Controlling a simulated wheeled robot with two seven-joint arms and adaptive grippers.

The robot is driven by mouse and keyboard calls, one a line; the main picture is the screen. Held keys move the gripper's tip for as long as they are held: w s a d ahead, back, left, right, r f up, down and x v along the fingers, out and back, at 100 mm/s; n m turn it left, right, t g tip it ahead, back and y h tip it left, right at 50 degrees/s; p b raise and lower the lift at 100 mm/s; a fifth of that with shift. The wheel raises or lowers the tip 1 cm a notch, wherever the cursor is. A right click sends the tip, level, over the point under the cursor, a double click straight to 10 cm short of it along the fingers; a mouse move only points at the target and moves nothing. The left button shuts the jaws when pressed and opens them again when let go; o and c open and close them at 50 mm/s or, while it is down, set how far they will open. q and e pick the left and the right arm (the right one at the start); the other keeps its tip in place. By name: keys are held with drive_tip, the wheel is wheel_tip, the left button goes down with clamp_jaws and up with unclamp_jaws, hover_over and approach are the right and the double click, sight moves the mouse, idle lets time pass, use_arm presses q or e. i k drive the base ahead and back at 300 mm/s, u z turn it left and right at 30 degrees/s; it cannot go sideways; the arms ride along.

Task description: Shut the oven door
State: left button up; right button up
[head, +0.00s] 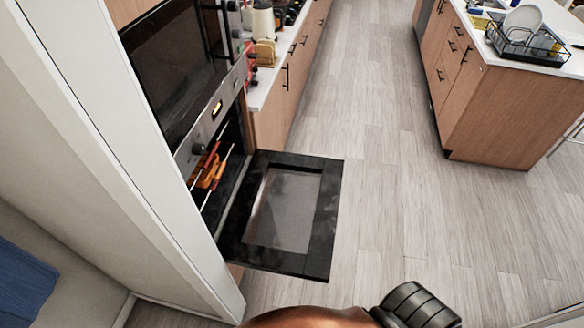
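The oven door (284,208) hangs wide open, folded down about level, its glass panel facing up. It is hinged at the lower edge of the oven (214,170), which is built into the tall cabinet on the left. Orange items (210,168) sit on a rack inside the oven cavity. Part of my own body, brown and black, shows at the bottom edge, in front of the door and apart from it in the picture. Neither of my grippers can be seen.
A white wall panel (120,150) stands left of the oven and hides part of it. A counter with drawers (285,75) runs beyond the oven. An island (505,100) with a dish rack (525,42) stands at the right. The wooden floor (400,190) between is clear.

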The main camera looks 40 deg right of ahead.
sight(283, 213)
drive_tip(key=u, duration=0.85)
drive_tip(key=k, duration=1.15)
drive_tip(key=z, duration=1.3)
drive_tip(key=i, duration=0.5)
drive_tip(key=z, duration=0.05)
